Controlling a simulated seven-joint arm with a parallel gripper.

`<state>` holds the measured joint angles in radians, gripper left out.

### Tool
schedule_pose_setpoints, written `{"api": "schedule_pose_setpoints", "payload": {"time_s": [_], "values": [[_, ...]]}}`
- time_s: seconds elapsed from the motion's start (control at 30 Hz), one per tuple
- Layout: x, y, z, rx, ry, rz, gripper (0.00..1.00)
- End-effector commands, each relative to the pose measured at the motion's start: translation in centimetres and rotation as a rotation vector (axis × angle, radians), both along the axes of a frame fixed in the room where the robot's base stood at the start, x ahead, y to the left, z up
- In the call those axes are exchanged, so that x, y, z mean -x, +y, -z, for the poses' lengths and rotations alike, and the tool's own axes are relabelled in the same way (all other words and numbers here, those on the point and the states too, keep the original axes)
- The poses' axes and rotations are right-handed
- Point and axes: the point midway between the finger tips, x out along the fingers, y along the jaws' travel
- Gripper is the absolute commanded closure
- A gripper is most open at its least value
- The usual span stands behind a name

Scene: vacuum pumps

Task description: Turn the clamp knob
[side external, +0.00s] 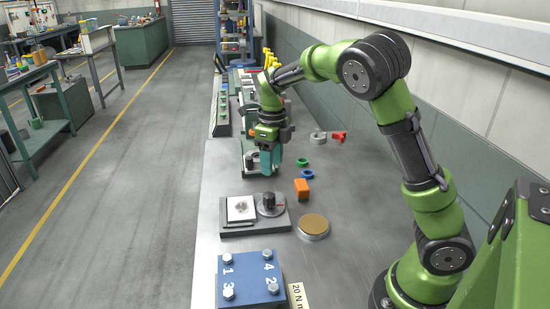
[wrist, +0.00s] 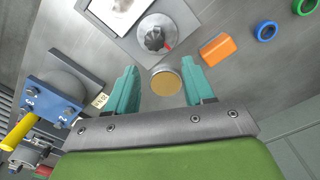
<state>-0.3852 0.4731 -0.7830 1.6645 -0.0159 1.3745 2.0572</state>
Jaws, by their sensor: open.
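The clamp knob (side external: 269,200) is a black knob on a round grey disc with a red mark, mounted on a dark grey base plate (side external: 240,229) beside a white square with a reddish-brown patch (side external: 240,208). In the wrist view the knob (wrist: 155,40) stands just beyond the fingertips. My gripper (side external: 263,172) hangs above the bench, behind the knob in the side view, and does not touch it. In the wrist view its two teal fingers (wrist: 160,75) are apart, with nothing held between them.
A tan-topped round disc (side external: 313,225) and an orange block (side external: 302,188) lie right of the knob. Blue (side external: 307,174) and green (side external: 302,162) rings lie behind. A blue bolted block (side external: 250,280) stands at the front. Left of the bench is open floor.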

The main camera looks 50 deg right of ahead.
Motion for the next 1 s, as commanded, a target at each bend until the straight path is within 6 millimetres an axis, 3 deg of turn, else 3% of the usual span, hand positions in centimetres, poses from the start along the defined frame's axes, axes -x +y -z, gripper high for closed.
{"api": "schedule_pose_setpoints", "payload": {"time_s": [0.07, 0.3, 0.5, 0.67, 1.0], "values": [[0.3, -0.5, 0.6, -0.021, 0.007, -0.105, 0.40], [0.2, 0.3, 1.8, -0.020, -0.012, -0.863, 0.40], [-0.2, 1.2, 2.2, 0.006, -0.013, -1.286, 0.40], [-0.3, 1.1, 2.2, 0.013, -0.012, -1.376, 0.40], [-0.3, 1.1, 2.2, 0.013, -0.013, -1.375, 0.40]]}}
